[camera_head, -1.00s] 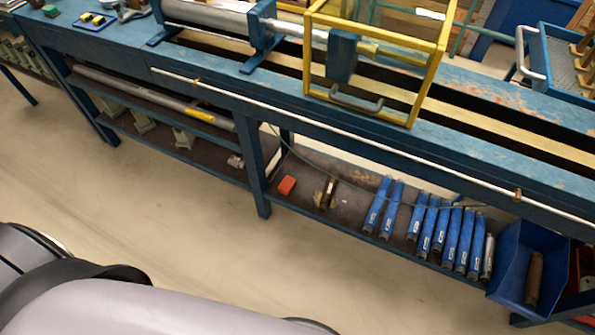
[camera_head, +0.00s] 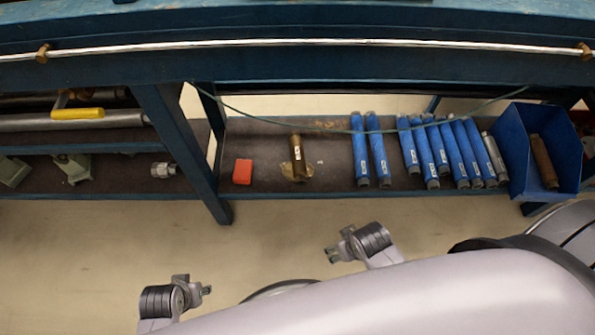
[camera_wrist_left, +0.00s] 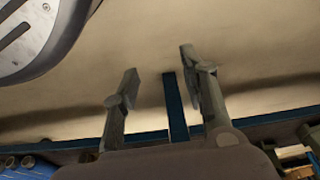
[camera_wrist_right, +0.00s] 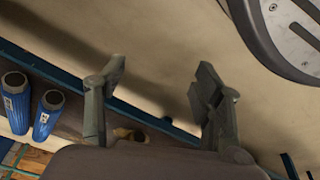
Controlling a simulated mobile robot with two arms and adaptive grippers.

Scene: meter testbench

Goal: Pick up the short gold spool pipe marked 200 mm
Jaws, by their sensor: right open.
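The short gold spool pipe (camera_head: 298,155) lies on the lower shelf between a red block and the blue pipes. Its pale label is too small to read. A part of it shows low in the right wrist view (camera_wrist_right: 131,135), beside a finger. My right gripper (camera_head: 338,245) is open and empty, out in front of the shelf, apart from the pipe and a little right of it in the head view. My left gripper (camera_head: 198,289) is open and empty, farther left; its parted fingers show in the left wrist view (camera_wrist_left: 158,75).
The red block (camera_head: 242,172) lies left of the gold pipe. Several blue pipes (camera_head: 361,150) lie to its right, then a blue bin (camera_head: 513,150). A table leg (camera_head: 185,150) stands left; the bench top (camera_head: 300,70) overhangs the shelf. Open floor lies in front.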

